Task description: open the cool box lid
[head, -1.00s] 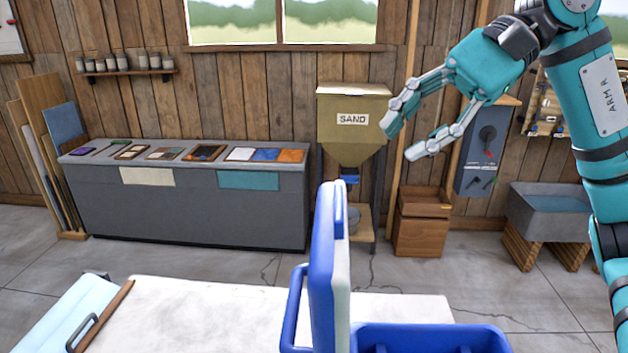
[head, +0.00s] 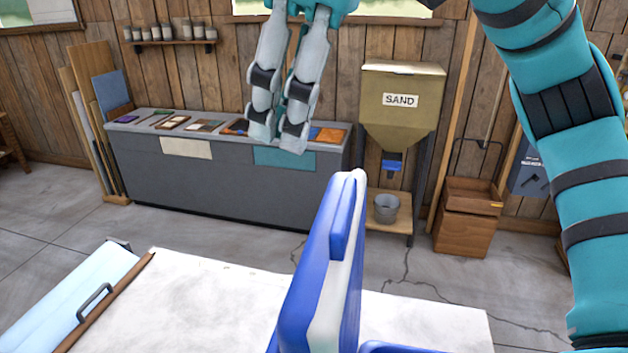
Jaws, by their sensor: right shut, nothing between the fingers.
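The cool box lid (head: 305,275) is a blue slab with a white inner side, standing raised on edge and leaning slightly in the picture. Only a blue bit of the cool box (head: 395,348) shows at the bottom edge, right of the lid. My right gripper (head: 279,138) points down in the air, above and left of the lid's top edge in the picture. It is shut and empty, with a visible gap to the lid. My left gripper is out of view.
A white worktop (head: 210,300) lies under the lid, mostly clear. A pale blue panel with a dark handle (head: 95,302) is at lower left. A grey counter (head: 230,185), a sand hopper (head: 400,110) and a wooden crate (head: 467,220) stand behind, across open floor.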

